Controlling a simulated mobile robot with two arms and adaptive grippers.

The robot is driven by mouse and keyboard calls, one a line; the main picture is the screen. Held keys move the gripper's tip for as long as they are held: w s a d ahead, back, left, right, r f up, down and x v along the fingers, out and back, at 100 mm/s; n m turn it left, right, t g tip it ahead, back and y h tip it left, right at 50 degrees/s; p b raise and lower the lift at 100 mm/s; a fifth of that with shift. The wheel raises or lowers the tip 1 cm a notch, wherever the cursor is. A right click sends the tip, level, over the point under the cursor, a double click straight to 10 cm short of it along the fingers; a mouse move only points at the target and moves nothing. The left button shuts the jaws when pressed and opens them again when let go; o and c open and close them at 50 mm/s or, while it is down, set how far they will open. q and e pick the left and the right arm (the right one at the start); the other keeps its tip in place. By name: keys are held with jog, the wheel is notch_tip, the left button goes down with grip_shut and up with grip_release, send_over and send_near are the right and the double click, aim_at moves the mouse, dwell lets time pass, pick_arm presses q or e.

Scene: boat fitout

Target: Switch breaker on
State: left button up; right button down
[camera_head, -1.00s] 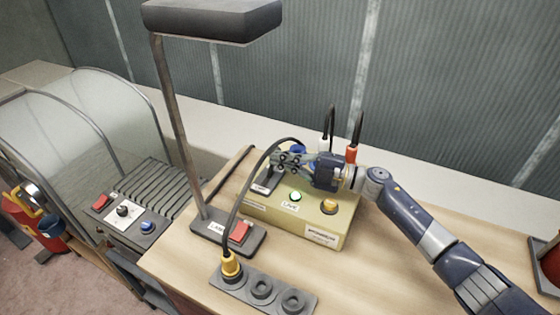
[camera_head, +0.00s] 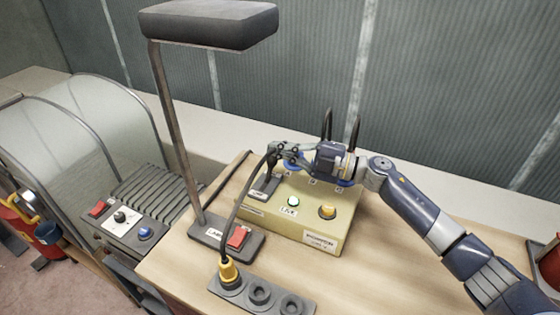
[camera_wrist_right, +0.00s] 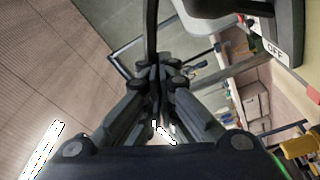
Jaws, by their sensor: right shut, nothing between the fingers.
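A yellow-green power box (camera_head: 338,228) stands on the wooden bench. The breaker, a dark lever unit (camera_head: 269,184), is at its left end; its small label is too small to read in the head view. In the right wrist view a dark part with an "OFF" label (camera_wrist_right: 273,51) shows at the upper right. My left gripper is not in view.
An amber knob (camera_head: 327,212) is on the box. A black cable runs from a yellow plug (camera_head: 229,272) in the socket strip (camera_head: 278,307) up close to my right fingertips. A lamp post (camera_head: 175,130) with a red switch (camera_head: 238,237) stands left.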

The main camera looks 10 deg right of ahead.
notch_tip(320, 180, up, 5)
jog(key=shift+r, duration=0.15)
jog(key=shift+r, duration=0.1)
